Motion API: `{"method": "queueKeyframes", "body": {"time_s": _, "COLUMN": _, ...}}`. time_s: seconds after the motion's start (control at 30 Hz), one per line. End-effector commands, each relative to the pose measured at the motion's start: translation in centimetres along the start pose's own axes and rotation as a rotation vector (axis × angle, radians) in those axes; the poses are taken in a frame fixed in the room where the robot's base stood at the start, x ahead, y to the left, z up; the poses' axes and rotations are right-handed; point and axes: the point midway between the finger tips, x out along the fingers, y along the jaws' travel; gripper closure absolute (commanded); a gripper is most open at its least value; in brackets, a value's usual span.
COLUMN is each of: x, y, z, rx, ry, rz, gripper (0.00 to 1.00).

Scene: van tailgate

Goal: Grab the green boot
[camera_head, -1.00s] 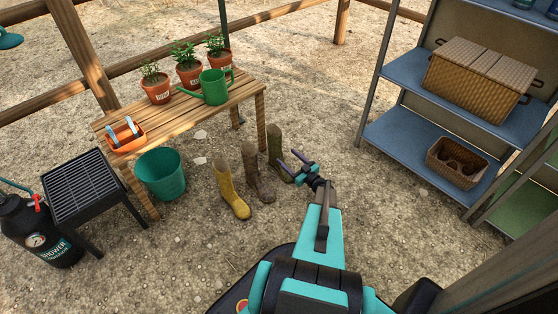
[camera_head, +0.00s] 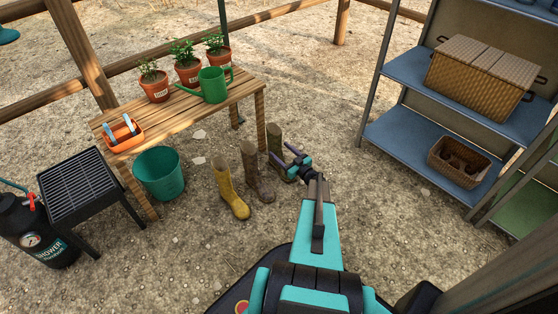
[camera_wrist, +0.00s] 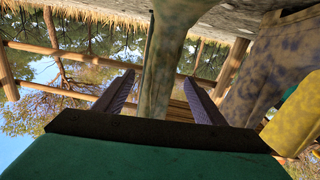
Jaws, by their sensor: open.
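The green boot (camera_head: 275,134) is a dark olive boot standing upright on the ground at the right end of a row of boots. My gripper (camera_head: 279,152) is open at its shaft, with one finger on each side in the picture. In the wrist view the boot's shaft (camera_wrist: 165,55) rises between the two spread fingers (camera_wrist: 160,88), with a gap visible on both sides. The fingers hide part of the boot in the head view.
A brown boot (camera_head: 250,165) stands close on the left, then a yellow boot (camera_head: 226,180). A wooden bench (camera_head: 178,121) with potted plants and a green watering can (camera_head: 213,86) is behind. A blue shelf (camera_head: 415,142) stands right, with bare ground between.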

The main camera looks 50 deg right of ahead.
Motion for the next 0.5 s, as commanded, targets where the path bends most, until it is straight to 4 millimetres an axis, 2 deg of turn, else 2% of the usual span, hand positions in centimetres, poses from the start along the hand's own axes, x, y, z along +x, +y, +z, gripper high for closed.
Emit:
{"method": "queueKeyframes", "body": {"time_s": 0.13, "x": 1.27, "y": 0.02, "z": 0.11, "rx": 0.000, "ry": 0.001, "rz": 0.000, "gripper": 0.36}}
{"method": "queueKeyframes", "body": {"time_s": 0.5, "x": 1.43, "y": 0.03, "z": -0.03, "rx": 0.001, "ry": 0.000, "rz": 0.001, "gripper": 0.36}}
